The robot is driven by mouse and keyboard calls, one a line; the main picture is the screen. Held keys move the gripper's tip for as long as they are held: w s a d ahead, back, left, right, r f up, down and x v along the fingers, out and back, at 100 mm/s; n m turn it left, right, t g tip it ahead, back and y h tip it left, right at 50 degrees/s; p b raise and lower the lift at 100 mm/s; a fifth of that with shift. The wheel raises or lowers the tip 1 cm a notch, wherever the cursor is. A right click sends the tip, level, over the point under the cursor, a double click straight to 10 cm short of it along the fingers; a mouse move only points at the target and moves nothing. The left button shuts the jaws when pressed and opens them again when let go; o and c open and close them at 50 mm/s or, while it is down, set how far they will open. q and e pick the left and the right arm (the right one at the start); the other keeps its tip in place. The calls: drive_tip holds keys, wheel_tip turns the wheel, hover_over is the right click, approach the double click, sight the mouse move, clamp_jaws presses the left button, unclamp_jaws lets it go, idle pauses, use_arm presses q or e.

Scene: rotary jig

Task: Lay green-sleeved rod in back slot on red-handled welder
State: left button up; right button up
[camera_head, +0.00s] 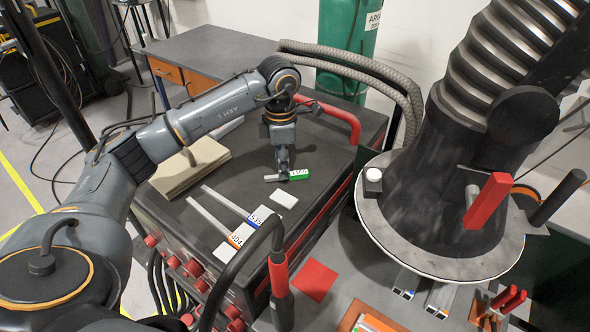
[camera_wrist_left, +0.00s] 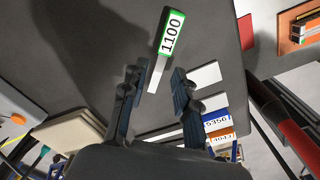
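The green-sleeved rod (camera_head: 299,174), labelled 1100, is over the rear part of the black top of the red-handled welder (camera_head: 330,161). In the left wrist view its green sleeve (camera_wrist_left: 170,38) points away and its bare metal end lies between my left fingertips. My left gripper (camera_head: 282,178) points down there; its fingers (camera_wrist_left: 160,88) are apart, with gaps beside the rod. A bare white pad (camera_head: 284,198) is just in front of the rod. The blue-sleeved rod (camera_head: 258,216) and orange-sleeved rod (camera_head: 236,240) lie farther forward, by white pads. My right gripper is not in view.
A tan stack (camera_head: 190,166) lies on the welder's left side. A red curved handle (camera_head: 340,118) rises at the back, and a red-and-black handle (camera_head: 279,275) with a cable stands in front. A round table (camera_head: 375,235) with a large duct is on the right.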

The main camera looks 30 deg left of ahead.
use_arm(q)
drive_tip(key=shift+f, duration=1.15)
clamp_jaws()
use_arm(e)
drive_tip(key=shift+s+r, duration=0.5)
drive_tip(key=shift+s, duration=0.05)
use_arm(q)
drive_tip(key=shift+w+r, duration=0.1)
drive_tip(key=shift+r, duration=0.45)
wheel_tip(320, 180, up, 9)
drive_tip(key=b, duration=0.3)
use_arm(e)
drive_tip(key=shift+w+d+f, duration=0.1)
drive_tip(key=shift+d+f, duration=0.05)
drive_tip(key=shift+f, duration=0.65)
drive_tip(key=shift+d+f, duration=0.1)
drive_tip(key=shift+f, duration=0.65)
